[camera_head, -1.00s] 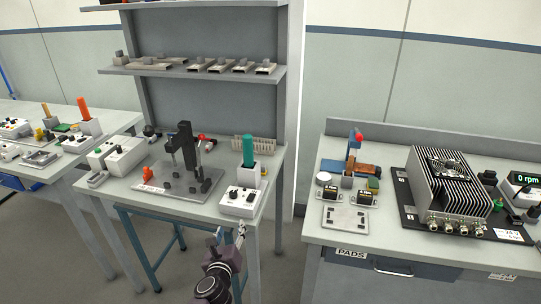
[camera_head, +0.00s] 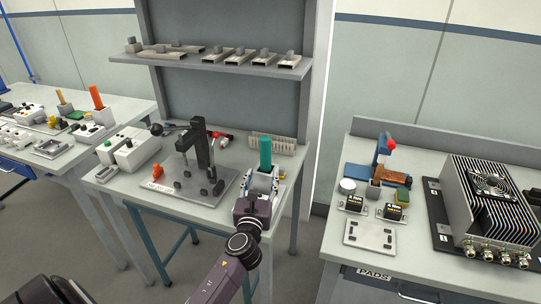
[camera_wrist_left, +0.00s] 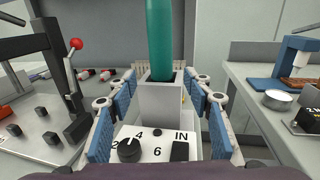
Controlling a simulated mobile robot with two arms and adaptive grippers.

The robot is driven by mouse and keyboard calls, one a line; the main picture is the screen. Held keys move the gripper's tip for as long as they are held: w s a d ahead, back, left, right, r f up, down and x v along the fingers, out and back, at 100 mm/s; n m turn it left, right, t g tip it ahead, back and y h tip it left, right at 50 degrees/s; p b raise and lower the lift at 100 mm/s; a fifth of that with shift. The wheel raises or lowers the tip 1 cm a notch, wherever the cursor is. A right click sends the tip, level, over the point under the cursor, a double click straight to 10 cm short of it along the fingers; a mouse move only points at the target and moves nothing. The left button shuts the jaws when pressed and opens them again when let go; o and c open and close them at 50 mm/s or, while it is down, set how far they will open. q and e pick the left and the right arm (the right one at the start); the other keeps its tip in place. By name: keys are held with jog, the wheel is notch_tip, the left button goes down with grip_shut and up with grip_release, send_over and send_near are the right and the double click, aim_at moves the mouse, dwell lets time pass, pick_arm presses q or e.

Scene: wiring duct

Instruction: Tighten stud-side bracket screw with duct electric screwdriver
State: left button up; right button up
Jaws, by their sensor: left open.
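A teal-handled tool (camera_head: 265,152), which looks like the duct electric screwdriver, stands upright in a light grey holder at the right end of the middle bench. It also shows in the left wrist view (camera_wrist_left: 160,40), above the grey holder (camera_wrist_left: 158,104). My left gripper (camera_head: 262,183) is open in front of it. In the wrist view its blue-padded fingers (camera_wrist_left: 160,98) stand on either side of the holder, below the teal handle, with gaps on both sides. A fixture with a black upright (camera_head: 201,152) stands on a grey plate. I cannot make out the bracket screw. My right gripper is not in view.
A control box (camera_wrist_left: 155,148) with a dial sits in front of the holder. A red-knobbed lever (camera_wrist_left: 76,44) stands to the left. A slotted rack (camera_head: 271,143) is behind the tool. The right bench (camera_head: 330,245) is across a gap.

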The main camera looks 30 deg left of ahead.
aim_at(265, 166)
pick_arm(q)
jog(key=shift+w+a, duration=0.25)
jog(key=shift+w, duration=0.25)
jog(key=shift+w+r, duration=0.15)
jog(key=shift+w, duration=0.1)
jog(key=shift+w+a+r, duration=0.25)
jog(key=shift+w, duration=0.2)
jog(key=x, duration=0.3)
jog(key=shift+w+f, duration=0.2)
jog(key=shift+w, duration=0.15)
jog(key=shift+w+a, duration=0.15)
jog(key=shift+w, duration=0.15)
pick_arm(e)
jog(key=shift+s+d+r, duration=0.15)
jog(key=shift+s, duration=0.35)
pick_arm(q)
jog(key=shift+r, duration=0.15)
grip_shut()
